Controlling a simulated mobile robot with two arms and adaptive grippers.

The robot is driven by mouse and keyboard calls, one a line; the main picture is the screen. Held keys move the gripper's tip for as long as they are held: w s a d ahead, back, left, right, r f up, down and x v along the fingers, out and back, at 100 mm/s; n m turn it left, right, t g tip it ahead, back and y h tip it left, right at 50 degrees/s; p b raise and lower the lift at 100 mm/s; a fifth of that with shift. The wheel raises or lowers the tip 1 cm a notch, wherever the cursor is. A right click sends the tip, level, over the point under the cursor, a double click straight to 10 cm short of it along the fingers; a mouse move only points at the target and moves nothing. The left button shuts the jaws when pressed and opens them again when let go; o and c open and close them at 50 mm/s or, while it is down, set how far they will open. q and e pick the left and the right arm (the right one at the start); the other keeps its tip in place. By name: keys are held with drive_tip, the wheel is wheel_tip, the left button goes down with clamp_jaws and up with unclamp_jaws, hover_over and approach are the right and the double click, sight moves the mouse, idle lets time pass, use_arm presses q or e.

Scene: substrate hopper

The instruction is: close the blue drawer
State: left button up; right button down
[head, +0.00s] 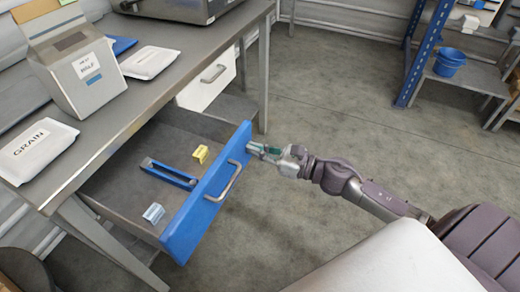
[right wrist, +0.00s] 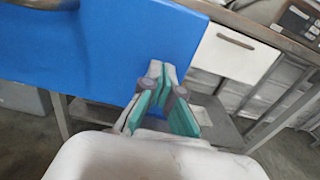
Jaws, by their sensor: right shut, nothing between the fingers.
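The blue drawer (head: 209,196) is pulled out from under the metal workbench, with a grey bar handle (head: 224,181) on its front. Inside it lie a blue clamp-like tool (head: 170,174), a yellow piece (head: 200,154) and a light blue piece (head: 153,213). My right gripper (head: 254,149) is shut and empty, at the far end of the drawer front, beyond the handle. In the right wrist view its fingertips (right wrist: 157,68) are close against the blue front (right wrist: 105,45); whether they touch is unclear. My left gripper is out of view.
The workbench (head: 150,97) holds a GRAIN bag (head: 35,150), a white pouch (head: 149,63) and a metal hopper box (head: 85,75). A white drawer (head: 208,82) sits beside the blue one. A blue-post shelf with a blue bucket (head: 449,62) stands at back right. Floor between is clear.

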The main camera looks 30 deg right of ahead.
approach(184, 136)
drive_tip(key=r, duration=0.5)
drive_tip(key=shift+w+a, duration=0.25)
drive_tip(key=shift+w, duration=0.1)
drive_tip(key=b+x, duration=0.1)
drive_tip(key=x, duration=0.7)
drive_tip(key=shift+f+b, duration=0.1)
drive_tip(key=shift+b, duration=0.2)
drive_tip(key=shift+w+a, duration=0.35)
drive_tip(key=shift+w, duration=0.1)
drive_tip(key=shift+r, duration=0.25)
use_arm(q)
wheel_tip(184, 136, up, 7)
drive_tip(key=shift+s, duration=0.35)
use_arm(e)
drive_tip(key=shift+r, duration=0.1)
drive_tip(key=shift+w, duration=0.1)
